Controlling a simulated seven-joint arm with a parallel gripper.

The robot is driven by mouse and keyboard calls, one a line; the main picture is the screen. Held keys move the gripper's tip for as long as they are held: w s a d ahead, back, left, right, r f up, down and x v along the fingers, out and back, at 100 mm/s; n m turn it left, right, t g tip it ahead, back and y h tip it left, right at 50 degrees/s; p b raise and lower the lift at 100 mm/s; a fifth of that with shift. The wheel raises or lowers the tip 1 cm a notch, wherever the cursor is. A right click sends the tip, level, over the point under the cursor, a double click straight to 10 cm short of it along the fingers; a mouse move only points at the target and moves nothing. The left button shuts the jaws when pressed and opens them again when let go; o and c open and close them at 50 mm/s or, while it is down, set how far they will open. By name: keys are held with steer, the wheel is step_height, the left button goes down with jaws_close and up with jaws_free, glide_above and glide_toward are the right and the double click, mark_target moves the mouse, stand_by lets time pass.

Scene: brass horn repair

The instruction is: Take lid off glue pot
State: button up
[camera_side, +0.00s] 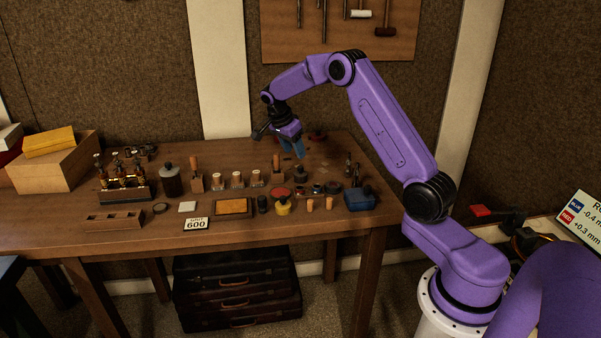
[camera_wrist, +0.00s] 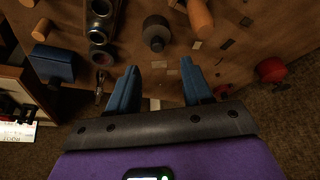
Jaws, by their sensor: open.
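My gripper (camera_side: 293,149) hangs above the back right part of the bench, its blue fingers pointing down. In the wrist view the fingers (camera_wrist: 160,68) are apart with nothing held between them. A small dark round pot with a knob-like top (camera_wrist: 156,33) stands on the bench beyond the fingertips, apart from them. It may be the glue pot with its lid on, but I cannot be sure. In the side view a dark jar with a paler top (camera_side: 171,180) stands upright well to the left of my gripper.
A blue box (camera_side: 360,198) sits at the front right. It shows in the wrist view (camera_wrist: 52,64) beside metal cylinders (camera_wrist: 101,22). A wooden handle (camera_wrist: 200,18) stands near the dark pot. A yellow tin (camera_side: 283,207) and several small items crowd the bench (camera_side: 130,242).

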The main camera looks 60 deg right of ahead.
mark_target(300, 166)
steer(key=shift+a+x, duration=0.15)
steer(key=shift+x, duration=1.6)
steer(key=shift+a+x, duration=0.1)
steer(key=shift+x, duration=1.65)
steer(key=shift+s, duration=0.1)
jaws_close()
